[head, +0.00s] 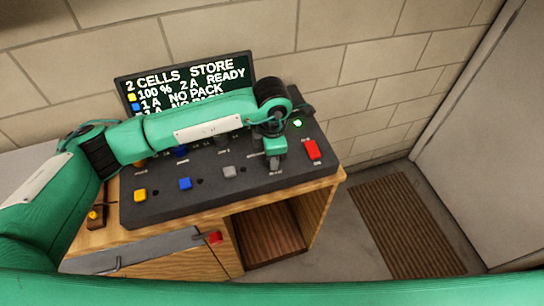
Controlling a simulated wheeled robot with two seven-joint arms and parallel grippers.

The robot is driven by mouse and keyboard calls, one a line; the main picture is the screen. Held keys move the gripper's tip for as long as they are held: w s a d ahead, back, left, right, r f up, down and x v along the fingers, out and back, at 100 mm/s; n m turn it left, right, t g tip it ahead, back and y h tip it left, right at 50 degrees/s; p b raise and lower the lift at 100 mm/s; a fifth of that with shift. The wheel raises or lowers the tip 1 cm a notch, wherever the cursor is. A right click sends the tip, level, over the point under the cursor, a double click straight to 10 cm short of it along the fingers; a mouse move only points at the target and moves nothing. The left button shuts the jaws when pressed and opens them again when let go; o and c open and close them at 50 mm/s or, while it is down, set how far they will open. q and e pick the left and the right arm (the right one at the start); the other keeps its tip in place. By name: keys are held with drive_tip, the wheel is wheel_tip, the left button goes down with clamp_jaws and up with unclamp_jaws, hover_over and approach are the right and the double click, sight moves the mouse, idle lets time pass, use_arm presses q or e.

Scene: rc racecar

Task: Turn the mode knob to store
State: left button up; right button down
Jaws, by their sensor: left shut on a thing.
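The dark control console (205,205) stands on a wooden bench, its face tilted up. Its screen (186,80) shows "2 CELLS STORE" on the top line and "100% 2A READY" below it. My left arm crosses over the console from the left. My left gripper (269,160) points down at the console's right part and is shut on the mode knob, which the gripper mostly hides. Small labels stand around that spot, too small to read surely. My right gripper is out of view.
A red button (312,150) and a lit green lamp (297,123) sit right of the gripper. Yellow (140,195), blue (185,184) and grey (230,172) plugs line the front. A brick wall (350,60) stands behind; a brown mat (408,225) lies at right.

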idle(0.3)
use_arm(q)
drive_tip(key=o, duration=1)
drive_tip(key=shift+c, duration=0.2)
wheel_tip(320, 180, up, 14)
drive_tip(key=b, duration=0.3)
drive_tip(key=shift+b, duration=0.3)
drive_tip(key=shift+f, duration=0.15)
